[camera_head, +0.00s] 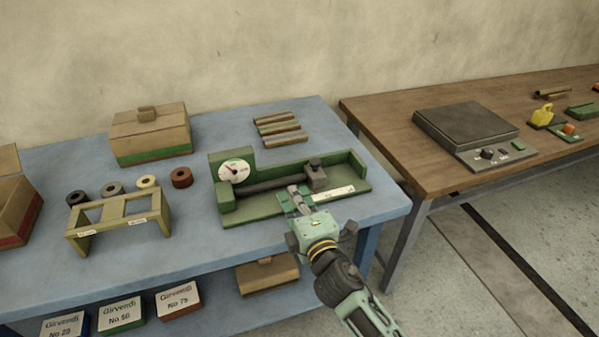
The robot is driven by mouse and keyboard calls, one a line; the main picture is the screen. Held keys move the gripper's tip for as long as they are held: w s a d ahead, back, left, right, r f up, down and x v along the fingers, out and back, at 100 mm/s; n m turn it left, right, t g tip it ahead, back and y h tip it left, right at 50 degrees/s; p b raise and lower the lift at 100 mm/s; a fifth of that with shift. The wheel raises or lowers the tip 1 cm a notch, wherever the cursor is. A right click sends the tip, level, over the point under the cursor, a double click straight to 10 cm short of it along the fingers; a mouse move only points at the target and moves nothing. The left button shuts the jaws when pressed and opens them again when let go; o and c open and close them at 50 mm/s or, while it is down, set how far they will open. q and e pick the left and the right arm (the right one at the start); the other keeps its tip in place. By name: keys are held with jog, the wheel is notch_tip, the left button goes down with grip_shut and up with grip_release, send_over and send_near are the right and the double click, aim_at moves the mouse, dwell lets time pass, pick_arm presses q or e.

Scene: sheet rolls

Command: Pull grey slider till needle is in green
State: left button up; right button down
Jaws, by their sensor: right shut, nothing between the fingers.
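A green tension device (266,207) sits on the blue table, with a round white dial (235,172) at its left end. The dial has a coloured band along its edge; the needle is too small to read surely. A dark rod runs right from the dial side to a grey slider (316,175). A pale scale strip (335,194) lies along the device's front. My left gripper is not in view.
A yellowish rack (120,222) and several small rolls stand left of the device. A cardboard box (150,134) and several thin rods (279,129) are behind. A wooden table with a dark scale (465,124) is at right. Labelled boxes (121,314) sit on the lower shelf.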

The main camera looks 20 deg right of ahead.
aim_at(315, 171)
jog(key=w, duration=0.6)
jog(key=shift+a, duration=0.15)
jog(key=d, duration=0.1)
jog(key=w+d+p, duration=0.1)
jog(key=d, duration=0.1)
jog(key=shift+w, duration=0.2)
jog(key=shift+w+d, duration=0.1)
jog(key=shift+d, duration=0.3)
